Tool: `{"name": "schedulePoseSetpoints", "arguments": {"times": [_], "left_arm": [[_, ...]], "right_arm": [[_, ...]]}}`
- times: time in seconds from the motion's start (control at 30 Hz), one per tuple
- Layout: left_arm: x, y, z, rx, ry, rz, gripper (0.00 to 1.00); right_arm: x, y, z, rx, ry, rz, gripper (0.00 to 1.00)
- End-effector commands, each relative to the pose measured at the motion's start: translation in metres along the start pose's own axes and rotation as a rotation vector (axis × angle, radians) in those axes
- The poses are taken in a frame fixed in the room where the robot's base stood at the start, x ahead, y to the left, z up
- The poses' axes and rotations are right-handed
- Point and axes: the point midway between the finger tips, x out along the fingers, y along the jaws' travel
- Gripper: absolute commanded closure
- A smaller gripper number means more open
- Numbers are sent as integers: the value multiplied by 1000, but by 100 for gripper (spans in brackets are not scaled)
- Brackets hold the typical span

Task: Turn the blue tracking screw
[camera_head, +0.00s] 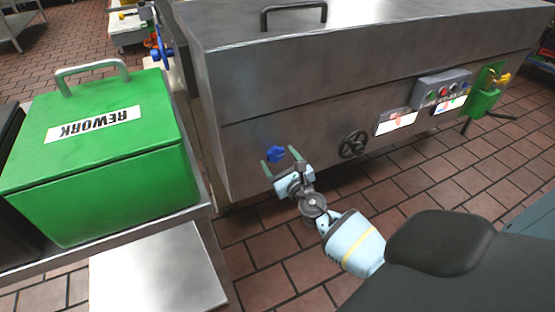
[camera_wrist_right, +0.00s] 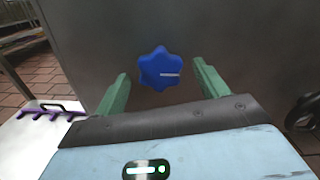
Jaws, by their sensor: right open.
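The blue tracking screw (camera_head: 276,154) is a lobed knob on the lower left of the grey machine's front panel. In the right wrist view the screw (camera_wrist_right: 161,69) has a white line on its face, pointing right. My right gripper (camera_head: 281,159) is open, with its two green fingers on either side of the screw in the head view. In the right wrist view the screw shows between and just beyond the fingertips of my right gripper (camera_wrist_right: 160,80); I cannot tell whether they touch it. My left gripper is not in view.
A black handwheel (camera_head: 353,144) and a button box (camera_head: 442,90) are on the panel to the right. A green REWORK bin (camera_head: 100,160) stands on a metal table (camera_head: 160,265) at left. Tiled floor (camera_head: 270,270) lies below my right arm.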

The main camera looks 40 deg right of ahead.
Motion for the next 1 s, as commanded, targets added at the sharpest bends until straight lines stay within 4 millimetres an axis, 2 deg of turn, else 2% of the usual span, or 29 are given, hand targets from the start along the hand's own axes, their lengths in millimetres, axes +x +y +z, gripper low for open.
{"name": "schedulePoseSetpoints", "arguments": {"times": [0.17, 0.47, 0.8, 1.0], "left_arm": [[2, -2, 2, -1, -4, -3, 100], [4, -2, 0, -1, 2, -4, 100], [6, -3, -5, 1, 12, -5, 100], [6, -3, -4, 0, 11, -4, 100]], "right_arm": [[11, 0, 0, 1, 0, -1, 27], [12, 0, 0, 1, 1, 0, 28], [12, 0, 0, 1, 1, 0, 72], [12, 0, 0, 14, 1, 0, 72]]}}
